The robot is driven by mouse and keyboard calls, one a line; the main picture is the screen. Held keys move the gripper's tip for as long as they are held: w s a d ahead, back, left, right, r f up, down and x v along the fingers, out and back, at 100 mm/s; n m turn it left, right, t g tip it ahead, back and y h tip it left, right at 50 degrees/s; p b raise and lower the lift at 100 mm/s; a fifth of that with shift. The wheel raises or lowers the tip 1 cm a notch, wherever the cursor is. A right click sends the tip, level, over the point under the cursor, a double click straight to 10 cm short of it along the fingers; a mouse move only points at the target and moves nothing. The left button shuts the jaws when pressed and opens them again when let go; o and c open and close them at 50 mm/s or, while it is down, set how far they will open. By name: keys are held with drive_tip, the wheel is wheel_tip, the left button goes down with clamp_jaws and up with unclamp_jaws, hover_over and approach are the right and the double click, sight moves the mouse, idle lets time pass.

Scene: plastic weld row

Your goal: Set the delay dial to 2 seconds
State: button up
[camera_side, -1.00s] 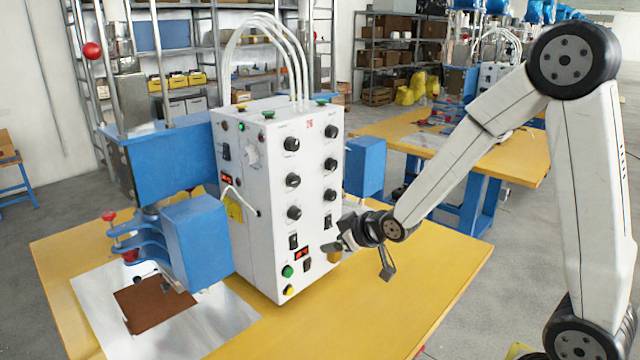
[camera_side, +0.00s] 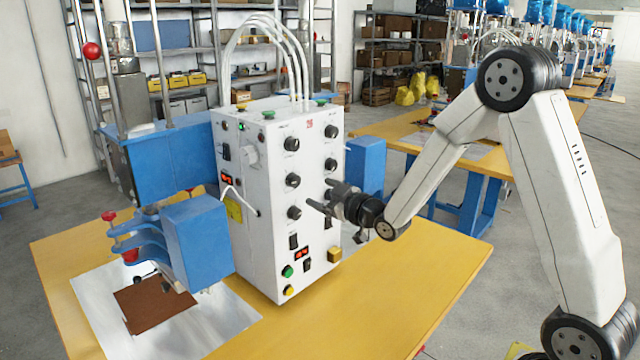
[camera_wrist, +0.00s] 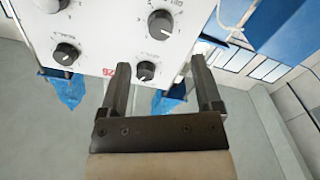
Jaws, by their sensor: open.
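The white control box (camera_side: 262,235) stands on the yellow table, with two columns of black dials on its front panel. The left column shows an upper dial (camera_side: 291,143), a middle dial (camera_side: 292,180) and a lower dial (camera_side: 294,212). The right column shows a top dial (camera_side: 331,131) and one below it (camera_side: 330,164); my gripper covers the area lower down. The labels are too small to tell which is the delay dial. My gripper (camera_side: 320,195) is open and empty in front of the panel. In the wrist view, a dial (camera_wrist: 145,70) appears between the fingers, apart from them.
Below the dials are switches, a red display (camera_side: 302,253), a green button (camera_side: 288,271) and a yellow button (camera_side: 334,255). Blue press parts (camera_side: 197,240) stand left of the box. The yellow table (camera_side: 400,285) is clear at front right.

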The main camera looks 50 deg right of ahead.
sight(297, 182)
drive_tip(key=shift+w, duration=3.8)
clamp_jaws()
